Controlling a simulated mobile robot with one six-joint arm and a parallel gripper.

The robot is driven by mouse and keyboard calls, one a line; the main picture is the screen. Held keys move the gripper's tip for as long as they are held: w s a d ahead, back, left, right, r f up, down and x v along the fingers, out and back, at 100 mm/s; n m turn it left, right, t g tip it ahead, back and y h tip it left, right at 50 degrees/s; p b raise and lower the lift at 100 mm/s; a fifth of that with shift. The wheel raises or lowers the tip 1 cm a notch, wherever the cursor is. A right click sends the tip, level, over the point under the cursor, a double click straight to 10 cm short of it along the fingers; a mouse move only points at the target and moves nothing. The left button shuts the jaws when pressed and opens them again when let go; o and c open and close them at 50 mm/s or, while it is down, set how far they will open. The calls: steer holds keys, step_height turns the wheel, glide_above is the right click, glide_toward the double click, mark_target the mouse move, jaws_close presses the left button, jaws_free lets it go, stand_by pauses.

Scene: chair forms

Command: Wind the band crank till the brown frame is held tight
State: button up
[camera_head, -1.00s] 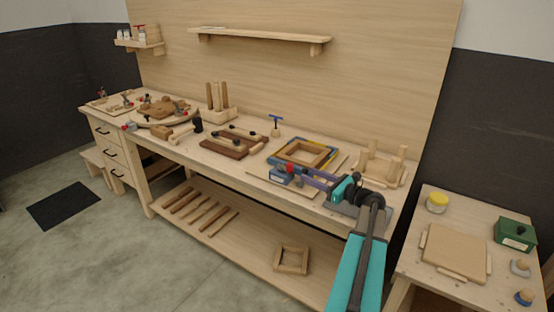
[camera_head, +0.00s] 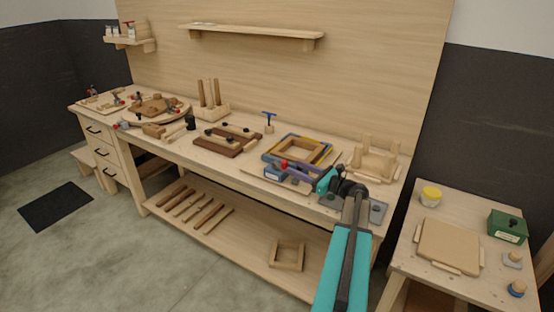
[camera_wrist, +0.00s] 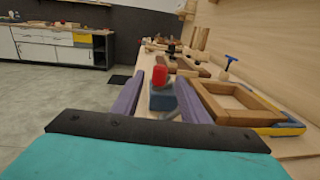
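The brown frame (camera_head: 300,152) lies flat on the bench inside a band with blue and yellow corner pieces. It also shows in the wrist view (camera_wrist: 235,103). The band crank is a blue block (camera_head: 274,174) with a red knob (camera_head: 284,164), at the frame's front corner. In the wrist view the red knob (camera_wrist: 160,78) stands above the blue block (camera_wrist: 163,98). My gripper (camera_wrist: 160,92) is open. Its two purple fingers stand either side of the crank in that view, with gaps; I cannot tell whether the tips reach past the knob.
A dark brown jig (camera_head: 226,141) and a blue-handled tool (camera_head: 269,122) stand to the left and behind. A pale wooden cradle (camera_head: 376,164) is at the bench's right end. The side table (camera_head: 405,262) holds a green box (camera_head: 507,227).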

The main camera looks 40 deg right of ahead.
steer(key=p, duration=0.3)
glide_above(276, 170)
steer(key=shift+s, duration=0.1)
jaws_close()
